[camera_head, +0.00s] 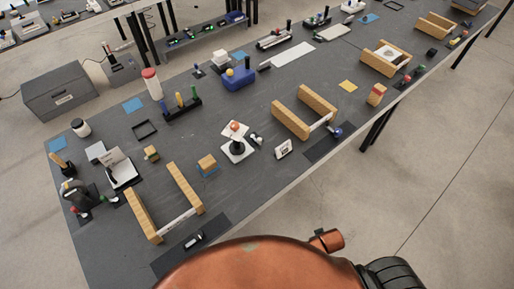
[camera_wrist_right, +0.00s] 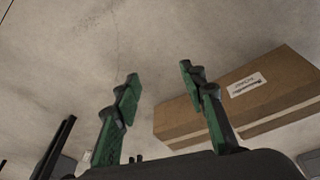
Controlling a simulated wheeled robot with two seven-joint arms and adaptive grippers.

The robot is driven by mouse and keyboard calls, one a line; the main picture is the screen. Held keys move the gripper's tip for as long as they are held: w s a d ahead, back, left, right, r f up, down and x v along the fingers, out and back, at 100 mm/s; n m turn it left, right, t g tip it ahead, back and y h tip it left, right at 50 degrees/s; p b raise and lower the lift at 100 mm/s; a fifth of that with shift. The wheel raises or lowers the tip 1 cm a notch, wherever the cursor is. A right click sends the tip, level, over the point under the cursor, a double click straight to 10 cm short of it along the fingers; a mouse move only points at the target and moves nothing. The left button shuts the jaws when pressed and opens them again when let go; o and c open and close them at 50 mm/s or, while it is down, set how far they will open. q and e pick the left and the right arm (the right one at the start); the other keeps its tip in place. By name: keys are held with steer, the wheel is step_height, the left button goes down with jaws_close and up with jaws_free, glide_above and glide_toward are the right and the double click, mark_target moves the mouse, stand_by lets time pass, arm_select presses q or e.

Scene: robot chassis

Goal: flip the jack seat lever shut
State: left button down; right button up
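I cannot tell for sure which thing is the jack seat lever. Another is a small dark piece with a blue end (camera_head: 336,131) on a black mat at the table's near edge. Both are too small to read a lever's position. My right gripper (camera_wrist_right: 158,83) shows in the right wrist view, its two green-padded fingers apart with nothing between them. Neither gripper shows in the head view.
A long dark table (camera_head: 240,195) carries many small items. Wooden bar pairs (camera_head: 137,212) (camera_head: 291,119) stand along its near side. A red-capped white bottle (camera_head: 152,84) stands toward the back. A brown box with a label (camera_wrist_right: 180,120) lies beyond the right gripper.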

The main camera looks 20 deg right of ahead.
steer(key=s+a+f+g+b, duration=0.15)
steer(key=s+f, duration=0.25)
steer(key=f, duration=0.7)
steer(key=s+d+f+b, duration=0.1)
steer(key=s+f+b, duration=0.15)
steer(key=f, duration=0.75)
steer(key=s+f+b, duration=0.2)
steer(key=s+f, duration=1.3)
steer(key=s, duration=0.3)
steer(key=shift+s+a+f+n+g+b, duration=0.15)
steer(key=shift+f+n+g+b, duration=0.1)
steer(key=shift+n+g+b, duration=0.15)
steer(key=shift+c, duration=0.5)
